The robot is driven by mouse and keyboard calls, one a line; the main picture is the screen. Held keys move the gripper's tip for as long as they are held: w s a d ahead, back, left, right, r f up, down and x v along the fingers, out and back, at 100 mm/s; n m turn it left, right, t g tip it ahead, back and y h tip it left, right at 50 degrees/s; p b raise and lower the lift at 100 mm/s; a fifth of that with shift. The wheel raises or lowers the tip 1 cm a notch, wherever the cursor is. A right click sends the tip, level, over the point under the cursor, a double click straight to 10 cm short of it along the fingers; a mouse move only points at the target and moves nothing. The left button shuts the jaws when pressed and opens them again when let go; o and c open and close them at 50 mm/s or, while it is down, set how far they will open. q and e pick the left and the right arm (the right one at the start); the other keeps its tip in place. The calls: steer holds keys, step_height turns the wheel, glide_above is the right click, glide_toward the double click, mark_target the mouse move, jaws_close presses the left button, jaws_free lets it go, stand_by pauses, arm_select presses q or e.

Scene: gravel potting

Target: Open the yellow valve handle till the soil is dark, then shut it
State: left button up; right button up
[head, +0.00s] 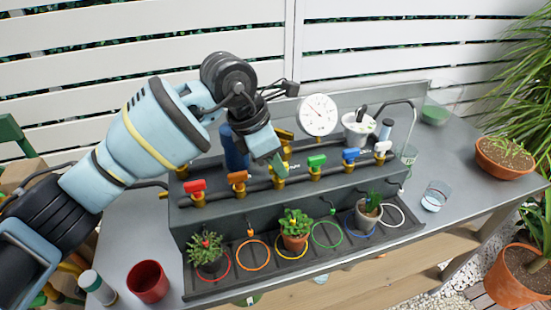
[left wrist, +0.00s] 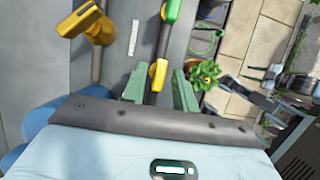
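My left gripper (head: 272,165) reaches down over the valve row in the head view. In the left wrist view its two green fingers (left wrist: 160,90) are apart, one on each side of the yellow valve handle (left wrist: 158,75); I cannot tell whether they touch it. In the head view the gripper mostly hides that handle. A leafy plant in a terracotta pot (head: 295,243) stands at the yellow ring (head: 279,255) on the tray below. Its leaves hide most of the soil, so its darkness cannot be judged.
Red (head: 195,186), orange (head: 238,178), green (head: 316,161), blue (head: 350,154) and white (head: 382,147) handles line the same pipe. A larger yellow valve (left wrist: 88,22) sits behind. A gauge (head: 318,115) stands at the back. Blue-and-black robot parts (left wrist: 265,75), perhaps my right arm, show in the wrist view.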

arm_select(q)
jaws_close()
arm_select(e)
steer(key=shift+w+r, duration=0.15)
steer(key=shift+r, duration=0.05)
